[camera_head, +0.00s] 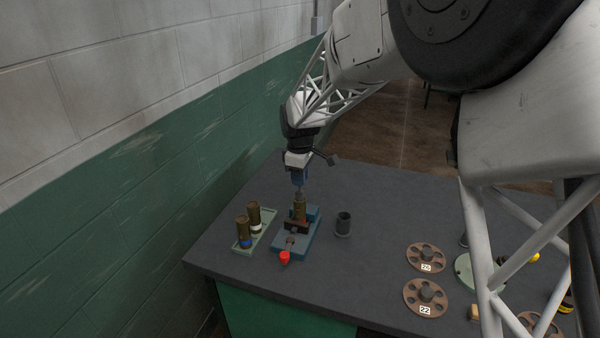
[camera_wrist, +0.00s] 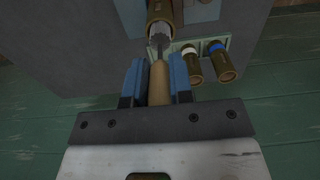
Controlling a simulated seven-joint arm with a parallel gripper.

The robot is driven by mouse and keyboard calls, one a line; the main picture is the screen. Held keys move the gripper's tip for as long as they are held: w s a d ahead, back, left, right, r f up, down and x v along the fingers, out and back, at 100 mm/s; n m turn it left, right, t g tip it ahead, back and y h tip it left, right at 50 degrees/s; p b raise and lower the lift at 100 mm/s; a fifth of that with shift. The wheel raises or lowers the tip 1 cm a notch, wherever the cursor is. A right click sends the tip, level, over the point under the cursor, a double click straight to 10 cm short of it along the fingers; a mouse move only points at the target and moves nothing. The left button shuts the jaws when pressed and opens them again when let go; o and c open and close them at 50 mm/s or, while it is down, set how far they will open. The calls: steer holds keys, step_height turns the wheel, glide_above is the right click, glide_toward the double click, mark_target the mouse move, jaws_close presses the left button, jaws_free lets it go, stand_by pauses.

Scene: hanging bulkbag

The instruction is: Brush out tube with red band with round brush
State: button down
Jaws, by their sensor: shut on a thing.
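My gripper (camera_head: 299,180) is above a brass tube (camera_head: 299,209) standing upright in a blue vise (camera_head: 310,236). In the wrist view its blue fingers (camera_wrist: 159,82) are shut on the wooden handle of the round brush (camera_wrist: 158,86). The brush's grey head is at the mouth of the tube (camera_wrist: 161,10); how far it is inside, I cannot tell. The vise jaws hide the lower tube, and I cannot clearly make out its red band. The vise has a red knob (camera_head: 285,257) at its front.
A pale green tray (camera_head: 262,243) left of the vise holds a tube with a blue band (camera_head: 243,231) and one with a white band (camera_head: 254,216). A dark cup (camera_head: 343,223) stands to the right. Discs marked 26 (camera_head: 426,257) and 22 (camera_head: 426,297) lie farther right.

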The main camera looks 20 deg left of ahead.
mark_target(300, 191)
steer(key=shift+f, duration=2.65)
steer(key=shift+r, duration=0.1)
steer(key=shift+r, duration=2.15)
steer(key=shift+f, duration=0.15)
steer(key=shift+f, duration=2.1)
steer(key=shift+r, duration=0.15)
steer(key=shift+r, duration=2.1)
steer(key=shift+f, duration=0.15)
